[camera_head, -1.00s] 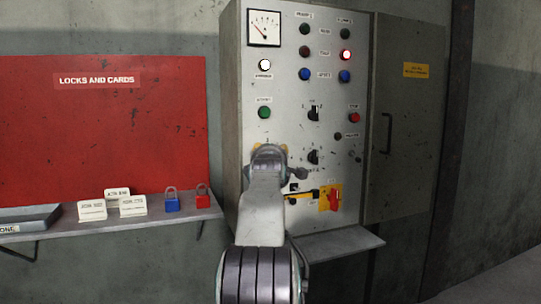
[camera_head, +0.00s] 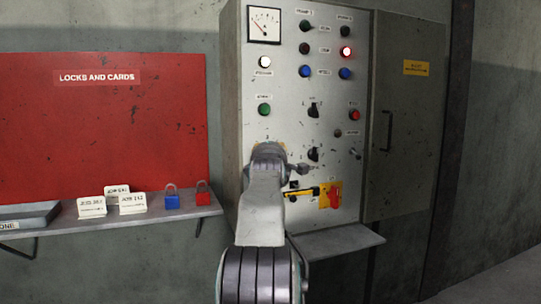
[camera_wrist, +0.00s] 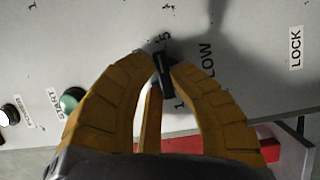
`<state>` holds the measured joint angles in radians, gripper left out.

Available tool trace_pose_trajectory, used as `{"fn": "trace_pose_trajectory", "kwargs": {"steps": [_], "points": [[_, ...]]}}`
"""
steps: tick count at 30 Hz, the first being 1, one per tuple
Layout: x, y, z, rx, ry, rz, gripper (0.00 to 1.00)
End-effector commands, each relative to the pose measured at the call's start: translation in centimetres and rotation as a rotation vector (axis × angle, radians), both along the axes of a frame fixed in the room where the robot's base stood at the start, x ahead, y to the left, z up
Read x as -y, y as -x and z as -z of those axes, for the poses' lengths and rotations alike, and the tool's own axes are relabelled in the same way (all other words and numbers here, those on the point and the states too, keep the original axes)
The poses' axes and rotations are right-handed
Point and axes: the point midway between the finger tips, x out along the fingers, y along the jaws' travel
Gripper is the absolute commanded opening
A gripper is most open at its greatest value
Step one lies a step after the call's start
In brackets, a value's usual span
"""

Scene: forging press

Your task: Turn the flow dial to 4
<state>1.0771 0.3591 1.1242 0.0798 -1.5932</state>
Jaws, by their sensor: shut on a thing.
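The flow dial (camera_wrist: 166,75) is a small black knob on the pale panel, partly covered by my fingertips in the wrist view. The marks "1" and "5" and part of the word FLOW show around it. My gripper (camera_wrist: 163,66) has its orange-brown fingers shut on the knob, one on each side. In the head view my gripper (camera_head: 268,150) is at the lower left of the control panel (camera_head: 290,90), and my arm hides the dial there. I cannot read which number the dial points to.
A green button (camera_head: 264,109) sits above my gripper. Black selector knobs (camera_head: 313,110), a red-and-yellow switch (camera_head: 332,196) and a ledge (camera_head: 335,241) are to the right. A shelf (camera_head: 150,217) with cards and padlocks stands left.

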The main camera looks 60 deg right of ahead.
Motion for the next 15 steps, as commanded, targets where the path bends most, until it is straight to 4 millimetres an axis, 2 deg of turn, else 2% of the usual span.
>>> {"fn": "trace_pose_trajectory", "kwargs": {"steps": [1, 6, 15], "points": [[-0.01, -0.03, 0.51, -0.024, 0.032, 0.0, 0.0], [-0.07, -0.09, 0.26, -0.088, 0.112, 0.003, 0.0], [-0.08, -0.11, 0.02, -0.103, 0.128, 0.004, 0.0]]}}
